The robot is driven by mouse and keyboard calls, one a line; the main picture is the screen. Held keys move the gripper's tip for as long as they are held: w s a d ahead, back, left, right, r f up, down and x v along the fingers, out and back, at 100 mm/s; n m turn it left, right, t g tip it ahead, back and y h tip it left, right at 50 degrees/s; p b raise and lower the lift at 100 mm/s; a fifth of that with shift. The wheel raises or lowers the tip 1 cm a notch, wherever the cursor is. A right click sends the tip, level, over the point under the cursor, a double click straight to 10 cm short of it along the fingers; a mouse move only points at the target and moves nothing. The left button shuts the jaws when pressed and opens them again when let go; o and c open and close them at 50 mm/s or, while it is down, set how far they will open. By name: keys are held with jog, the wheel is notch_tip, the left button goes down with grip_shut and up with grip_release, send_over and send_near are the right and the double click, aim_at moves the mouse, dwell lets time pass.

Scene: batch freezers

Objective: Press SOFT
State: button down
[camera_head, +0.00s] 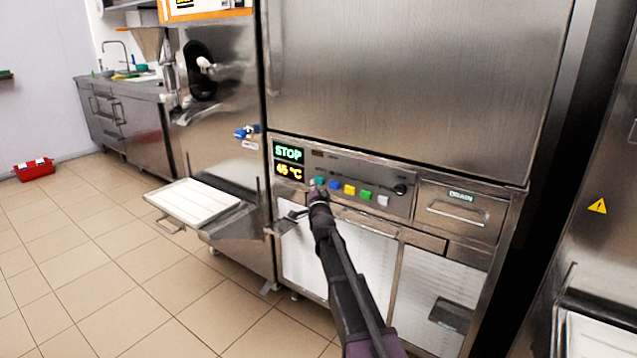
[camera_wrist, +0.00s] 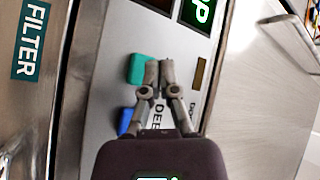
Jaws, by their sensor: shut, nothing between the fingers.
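The freezer's control panel (camera_head: 345,172) carries a row of coloured buttons: teal (camera_head: 320,181), blue (camera_head: 334,185), yellow (camera_head: 350,189), green (camera_head: 366,194) and whitish (camera_head: 383,200). I cannot read a SOFT label in either view. My gripper (camera_head: 317,190) is shut and empty at the left end of the row. In the wrist view, its closed fingertips (camera_wrist: 159,66) are right beside the teal button (camera_wrist: 137,69); I cannot tell whether they touch it or the panel. The blue button (camera_wrist: 126,121) is partly visible; the fingers partly cover lettering starting "DEE".
A display (camera_head: 288,153) reads STOP in green above a yellow temperature reading. A dark knob (camera_head: 400,189) is at the panel's right, beside the DRAIN drawer (camera_head: 460,212). A tray shelf (camera_head: 193,203) juts out left. Open tiled floor (camera_head: 80,265) lies further left.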

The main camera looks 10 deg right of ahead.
jog(key=shift+w+d+f, duration=0.1)
jog(key=shift+w+d, duration=0.5)
jog(key=shift+w, duration=0.15)
dwell(1.8)
jog(key=shift+s, duration=0.1)
jog(key=shift+s+a, duration=0.6)
dwell(0.6)
jog(key=shift+s+a, duration=1.75)
jog(key=shift+s, duration=0.05)
